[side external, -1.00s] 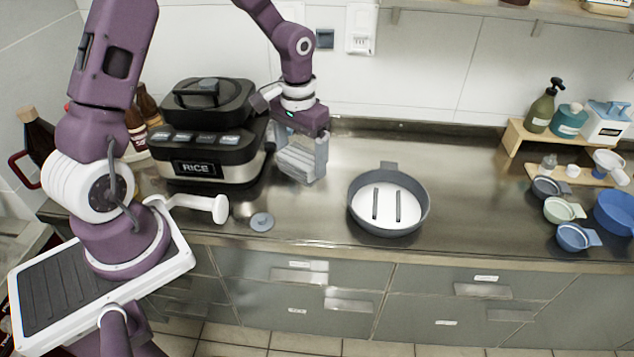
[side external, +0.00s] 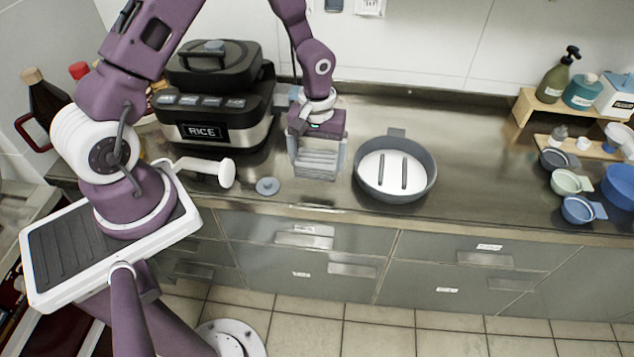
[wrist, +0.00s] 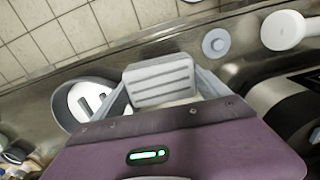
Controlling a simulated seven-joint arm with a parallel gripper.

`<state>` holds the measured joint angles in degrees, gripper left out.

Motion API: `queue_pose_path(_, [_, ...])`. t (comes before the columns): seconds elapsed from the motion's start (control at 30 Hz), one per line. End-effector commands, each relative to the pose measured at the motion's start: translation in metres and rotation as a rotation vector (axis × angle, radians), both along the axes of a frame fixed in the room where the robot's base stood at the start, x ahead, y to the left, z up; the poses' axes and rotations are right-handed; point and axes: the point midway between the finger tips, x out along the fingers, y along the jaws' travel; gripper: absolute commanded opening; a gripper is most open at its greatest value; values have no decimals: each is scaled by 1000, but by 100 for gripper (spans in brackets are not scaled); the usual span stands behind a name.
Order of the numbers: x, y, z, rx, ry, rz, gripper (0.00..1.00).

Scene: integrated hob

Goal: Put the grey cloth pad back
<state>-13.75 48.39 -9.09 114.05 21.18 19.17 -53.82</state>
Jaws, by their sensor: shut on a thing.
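The grey cloth pad (side external: 320,160) looks like a light grey, ridged block. My gripper (side external: 318,171) is shut on it and points down over the steel counter, between the rice cooker and the round pan. In the wrist view the pad (wrist: 160,84) sits between the two grey-blue fingers of my gripper (wrist: 163,88), its ridged face showing. Its far side is hidden. I cannot tell whether its lower edge touches the counter.
A dark round pan (side external: 428,178) with a white inside and two dark bars stands just right of my gripper. The rice cooker (side external: 208,105) stands left. A small grey disc (side external: 268,186) lies near the counter's front edge. Cups and bottles (side external: 553,75) are at the right.

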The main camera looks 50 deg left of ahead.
Motion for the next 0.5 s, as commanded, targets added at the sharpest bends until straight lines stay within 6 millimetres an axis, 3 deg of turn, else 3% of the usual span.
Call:
queue_pose_path(0.3, [0,0,-58,-1,1,1,29])
queue_pose_path(0.5, [0,0,-62,0,-1,1,29])
